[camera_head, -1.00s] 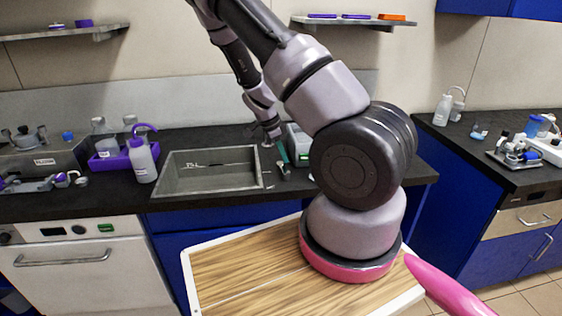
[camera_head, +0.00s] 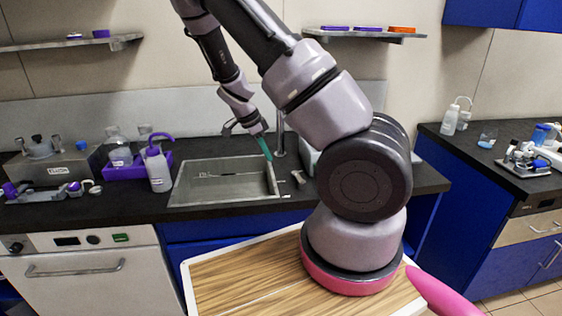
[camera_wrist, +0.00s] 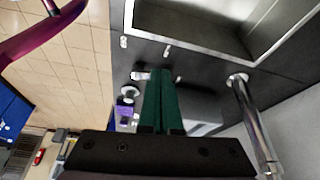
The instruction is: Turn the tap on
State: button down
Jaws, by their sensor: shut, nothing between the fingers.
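A chrome tap pipe (camera_head: 280,138) stands behind the right end of the sink (camera_head: 187,187). In the wrist view the pipe (camera_wrist: 252,120) rises to the right of my fingers. A small chrome fitting (camera_head: 298,177), perhaps the tap's lever, is on the counter right of the sink. A similar fitting (camera_wrist: 140,75) lies just left of my fingertips in the wrist view. My gripper (camera_head: 268,157) has green fingers, shut and empty, pointing down near the sink's right edge. They also show in the wrist view (camera_wrist: 167,75). I cannot tell any contact.
A purple tray (camera_head: 122,172) with bottles and a wash bottle (camera_head: 158,168) stand left of the sink. A grey box behind my arm is partly hidden. Shelves (camera_head: 365,34) hang above. Another counter (camera_head: 450,143) is at the right.

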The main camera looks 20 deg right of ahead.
aim_at(299, 181)
jog(key=x, duration=0.8)
jog(key=shift+d+f, duration=0.2)
jog(key=shift+f, duration=0.05)
jog(key=d, duration=0.3)
jog(key=shift+s+f, duration=0.2)
jog(key=shift+f, duration=0.15)
jog(key=shift+d, duration=0.55)
jog(key=shift+d+m+g, duration=0.3)
jog(key=shift+d+m, duration=0.3)
jog(key=shift+d, duration=0.1)
jog(key=shift+w+a, duration=0.1)
